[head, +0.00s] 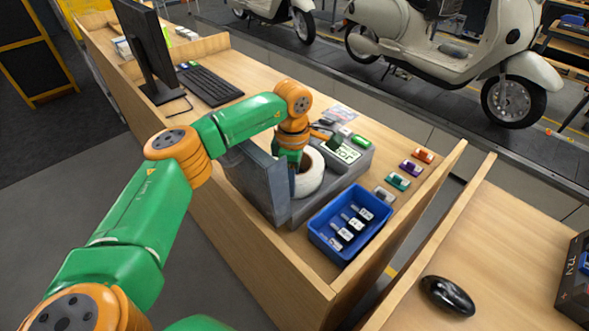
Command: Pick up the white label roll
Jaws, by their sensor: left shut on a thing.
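The white label roll (311,176) stands in the grey label printer (338,180) on the wooden desk, beside the printer's raised grey cover. My left gripper (293,172) reaches down from above, with its fingers at the left side of the roll. It is shut on the roll. The fingertips are partly hidden by the roll and the cover. My right gripper is not in the view.
A blue bin (326,243) with several small labelled items stands in front of the printer. Small coloured items (398,181) lie to its right. A monitor (147,45) and keyboard (208,85) are at the back left. A black mouse (447,295) lies on the right desk.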

